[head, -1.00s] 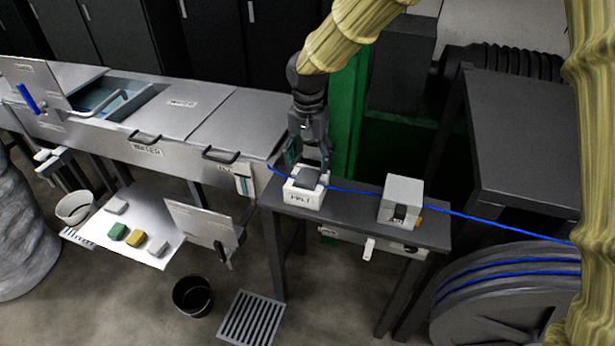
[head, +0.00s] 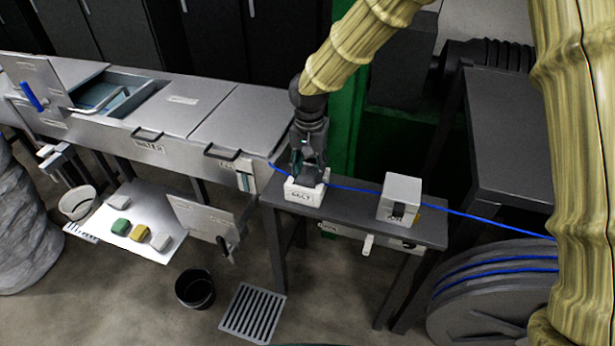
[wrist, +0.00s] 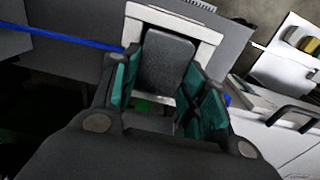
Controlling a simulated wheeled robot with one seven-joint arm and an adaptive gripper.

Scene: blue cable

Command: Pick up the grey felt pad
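The grey felt pad (wrist: 168,58) is a dark grey rounded block in a white, open-topped holder (wrist: 205,38), shown in the wrist view. In the head view the labelled holder (head: 303,195) sits at the left end of a dark bench, and my gripper hides most of the pad. My gripper (head: 307,174) points down over the holder. In the wrist view its teal-lined fingers are spread, one on each side of the near part of the pad. Whether they touch it I cannot tell.
A blue cable (head: 470,217) runs along the dark bench (head: 345,205), passing behind the holder and through a white-grey box (head: 401,196) to a large reel (head: 490,290). A metal trough (head: 180,115) stands left. A low white shelf (head: 150,197) holds several small blocks.

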